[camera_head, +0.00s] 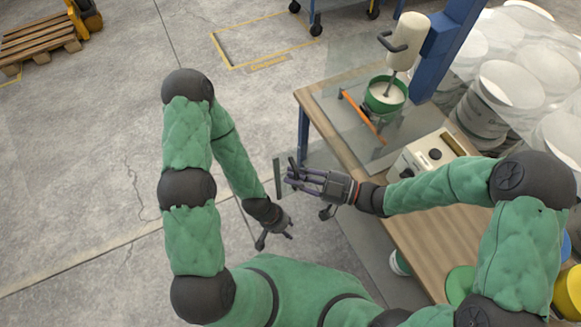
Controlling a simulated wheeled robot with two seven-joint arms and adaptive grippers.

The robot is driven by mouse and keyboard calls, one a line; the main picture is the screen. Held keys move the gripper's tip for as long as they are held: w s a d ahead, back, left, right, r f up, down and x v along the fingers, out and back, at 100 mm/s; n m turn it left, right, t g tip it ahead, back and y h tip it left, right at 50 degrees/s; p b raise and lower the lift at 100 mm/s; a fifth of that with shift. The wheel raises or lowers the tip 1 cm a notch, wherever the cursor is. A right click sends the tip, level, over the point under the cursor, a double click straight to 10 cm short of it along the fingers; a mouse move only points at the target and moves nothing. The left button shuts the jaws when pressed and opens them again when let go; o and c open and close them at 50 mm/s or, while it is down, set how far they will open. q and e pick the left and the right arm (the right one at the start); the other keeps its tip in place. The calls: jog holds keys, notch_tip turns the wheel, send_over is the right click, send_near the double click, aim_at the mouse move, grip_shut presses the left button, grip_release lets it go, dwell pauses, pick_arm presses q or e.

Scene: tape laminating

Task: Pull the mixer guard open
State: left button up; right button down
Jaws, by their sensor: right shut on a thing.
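The mixer (403,42) is cream-coloured with a dark handle and stands on the bench over a green bowl (384,97) with pale contents. Clear, greyish guard panels show faintly around the bowl, and their edges are hard to make out. My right gripper (292,172) is shut on a dark upright bar (278,178), which looks like the guard's handle, out past the bench's left edge. My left gripper (275,240) hangs lower, below the right one, with its fingers apart and nothing seen between them.
An orange bar (362,115) lies left of the bowl. A pale box with a dial (432,154) stands on the wooden bench (430,235). Several white drums (512,82) fill the right side. The concrete floor at left is open, with a pallet (38,42) far off.

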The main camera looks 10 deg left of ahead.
jog(key=shift+s+d, duration=0.25)
jog(key=c, duration=1.1)
grip_release()
jog(key=d, duration=1.2)
jog(key=shift+s, duration=0.4)
